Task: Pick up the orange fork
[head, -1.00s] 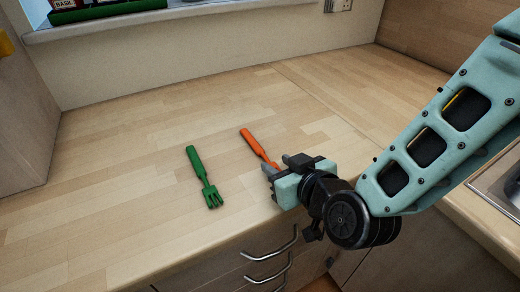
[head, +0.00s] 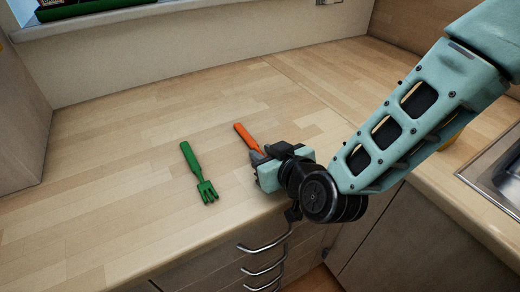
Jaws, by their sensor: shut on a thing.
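The orange fork (head: 245,136) is on or just above the wooden counter, its handle pointing away to the upper left. Its other end is hidden by my gripper (head: 257,157). My gripper is shut on the orange fork near the counter's front edge. Whether the fork touches the wood I cannot tell.
A green fork (head: 198,172) lies on the counter (head: 110,150) to the left of my gripper, apart from it. Drawers with metal handles (head: 264,243) are below the front edge. A sink (head: 492,185) is at the right. The counter's left and back are clear.

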